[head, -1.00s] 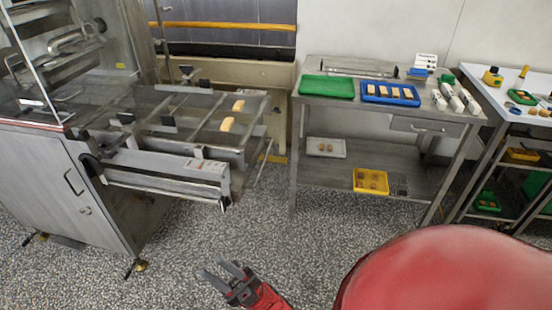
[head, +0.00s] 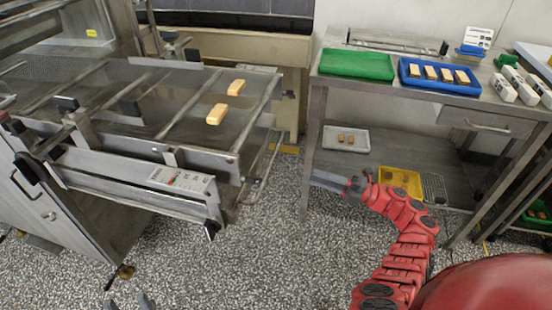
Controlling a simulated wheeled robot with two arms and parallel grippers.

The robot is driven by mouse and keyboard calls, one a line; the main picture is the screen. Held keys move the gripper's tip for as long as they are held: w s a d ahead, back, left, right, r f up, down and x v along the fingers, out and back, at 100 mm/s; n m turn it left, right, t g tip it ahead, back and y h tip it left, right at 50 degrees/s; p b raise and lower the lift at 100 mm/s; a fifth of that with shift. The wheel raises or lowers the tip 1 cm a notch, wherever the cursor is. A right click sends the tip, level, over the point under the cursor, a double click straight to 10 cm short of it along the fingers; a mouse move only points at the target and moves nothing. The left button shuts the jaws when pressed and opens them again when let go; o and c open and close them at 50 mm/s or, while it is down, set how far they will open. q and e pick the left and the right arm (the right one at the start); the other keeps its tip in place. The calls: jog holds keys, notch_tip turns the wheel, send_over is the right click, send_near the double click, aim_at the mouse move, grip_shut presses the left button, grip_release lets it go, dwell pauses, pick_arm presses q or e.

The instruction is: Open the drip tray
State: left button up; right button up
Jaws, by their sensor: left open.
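The steel enrober (head: 85,215) fills the left of the head view. Its mesh deck (head: 150,100) carries two yellow bars. Below the front edge is a long steel tray-like front (head: 130,195), which looks like the drip tray; how far it is pushed in is unclear. My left gripper (head: 128,302) shows only as two spread fingertips at the bottom edge, open and empty, below and apart from this front. My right gripper (head: 335,182) points left, to the right of the enrober and in front of the steel table; its jaw gap is not clear.
A steel table (head: 400,97) at right holds a green tray (head: 357,64), a blue tray (head: 440,77) with several bars, and white boxes. Its lower shelf has a white tray (head: 346,139) and a yellow tray (head: 400,181). Speckled floor between enrober and table is clear.

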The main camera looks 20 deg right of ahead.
aim_at(271, 161)
jog(key=p+x, duration=0.1)
jog(key=x, duration=1.3)
jog(key=shift+w+a, duration=0.25)
grip_shut()
dwell(0.6)
